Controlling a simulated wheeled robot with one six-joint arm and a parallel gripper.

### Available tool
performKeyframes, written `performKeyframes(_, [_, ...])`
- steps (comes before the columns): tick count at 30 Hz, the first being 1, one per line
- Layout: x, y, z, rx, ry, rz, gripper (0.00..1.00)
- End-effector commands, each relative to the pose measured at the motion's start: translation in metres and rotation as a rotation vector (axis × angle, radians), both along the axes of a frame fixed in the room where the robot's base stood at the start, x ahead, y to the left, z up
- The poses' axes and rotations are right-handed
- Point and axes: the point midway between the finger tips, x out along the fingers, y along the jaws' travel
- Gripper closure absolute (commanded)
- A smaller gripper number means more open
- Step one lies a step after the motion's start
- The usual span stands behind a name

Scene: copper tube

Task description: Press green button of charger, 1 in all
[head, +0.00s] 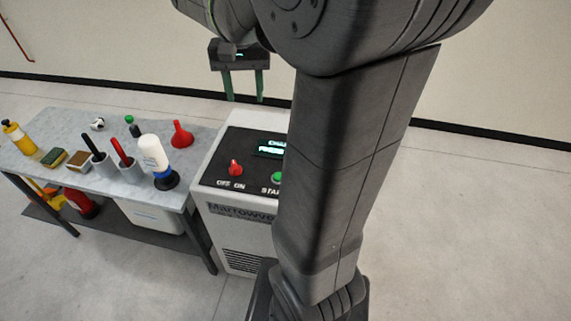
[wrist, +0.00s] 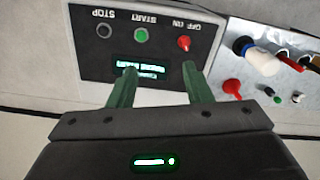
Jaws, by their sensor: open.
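The charger (head: 232,215) is a pale box with a dark sloped top panel, standing right of the table in the head view. Its green START button (head: 277,178) is partly covered by my arm there. In the wrist view the panel is upside down, with the green button (wrist: 141,35) between the black STOP button (wrist: 104,31) and the red OFF/ON knob (wrist: 184,43). A lit display (wrist: 137,67) sits by the left fingertip. My gripper (head: 244,98) is open and empty, above and behind the panel. In the wrist view its green fingers (wrist: 159,68) point toward the panel, apart from the button.
A table (head: 205,130) left of the charger holds a red funnel (head: 181,134), a white bottle (head: 153,153), cups with tools, a sponge (head: 54,156) and a yellow bottle (head: 17,137). A wall stands behind. The floor to the right is clear.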

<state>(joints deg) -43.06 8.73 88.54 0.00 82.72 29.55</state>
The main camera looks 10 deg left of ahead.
Motion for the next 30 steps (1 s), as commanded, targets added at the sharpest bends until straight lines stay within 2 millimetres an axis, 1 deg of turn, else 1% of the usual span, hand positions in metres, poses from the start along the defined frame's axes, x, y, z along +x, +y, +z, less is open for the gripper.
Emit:
performKeyframes(1, [0.0,0.0,0.0,0.0,0.0,0.0,0.65])
performKeyframes(5, [0.0,0.0,0.0,0.0,0.0,0.0,0.9])
performKeyframes(6, [0.0,0.0,0.0,0.0,0.0,0.0,0.98])
performKeyframes(7, [0.0,0.0,0.0,0.0,0.0,0.0,1.0])
performKeyframes(30, [0.0,0.0,0.0,0.0,0.0,0.0,1.0])
